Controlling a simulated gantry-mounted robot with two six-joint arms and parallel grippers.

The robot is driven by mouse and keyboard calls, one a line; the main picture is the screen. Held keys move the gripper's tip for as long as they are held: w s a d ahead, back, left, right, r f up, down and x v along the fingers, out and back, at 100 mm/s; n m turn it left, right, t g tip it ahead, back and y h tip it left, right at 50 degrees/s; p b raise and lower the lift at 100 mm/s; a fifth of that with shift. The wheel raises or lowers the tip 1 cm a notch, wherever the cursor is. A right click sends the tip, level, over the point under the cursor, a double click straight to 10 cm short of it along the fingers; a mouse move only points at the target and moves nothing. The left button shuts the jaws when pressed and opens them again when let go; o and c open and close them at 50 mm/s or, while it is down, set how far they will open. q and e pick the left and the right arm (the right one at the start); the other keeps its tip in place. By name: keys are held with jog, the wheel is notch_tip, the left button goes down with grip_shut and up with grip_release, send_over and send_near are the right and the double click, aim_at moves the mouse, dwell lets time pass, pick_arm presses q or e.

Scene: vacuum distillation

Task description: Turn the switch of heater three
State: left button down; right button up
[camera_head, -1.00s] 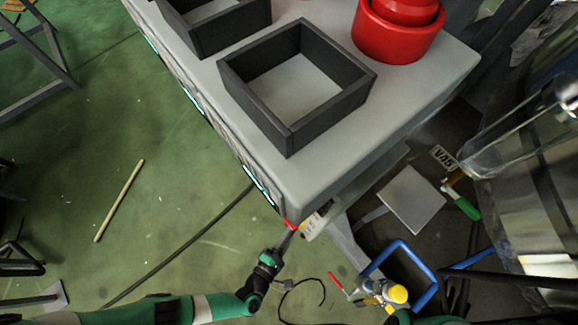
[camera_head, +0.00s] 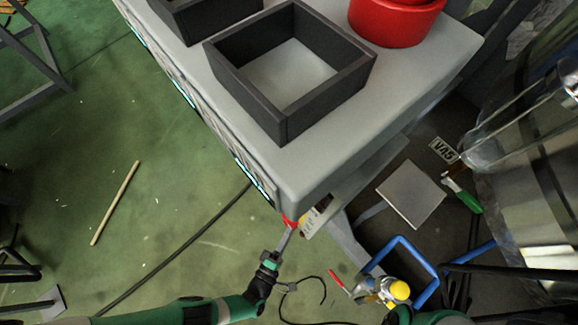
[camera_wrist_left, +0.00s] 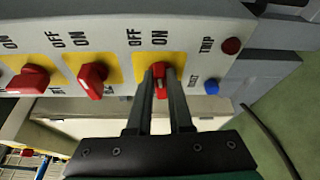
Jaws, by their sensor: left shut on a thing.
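In the left wrist view, a panel carries several red switches on yellow plates marked OFF and ON. The rightmost red switch (camera_wrist_left: 160,78) sits between the fingers of my left gripper (camera_wrist_left: 160,92), which is shut on it. Two other red switches, one in the middle (camera_wrist_left: 92,79) and one at the left (camera_wrist_left: 30,78), are free. In the head view my left gripper (camera_head: 284,236) reaches up to the red switch (camera_head: 290,219) at the near corner of the grey cabinet (camera_head: 330,165). The label below the gripped switch is hidden.
A red TRIP button (camera_wrist_left: 231,46) and a blue button (camera_wrist_left: 212,87) are right of the gripped switch. Dark open boxes (camera_head: 330,100) and a red round container (camera_head: 395,22) stand on the cabinet. A blue frame and valve (camera_head: 398,291) are at the lower right. The green floor at left is mostly clear.

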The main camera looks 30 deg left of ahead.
dwell(0.3)
pick_arm(q)
jog(key=c, duration=0.8)
grip_release()
jog(key=s, duration=0.7)
jog(key=s+d+p, duration=0.1)
jog(key=s, duration=0.3)
jog(key=shift+s+r, duration=0.25)
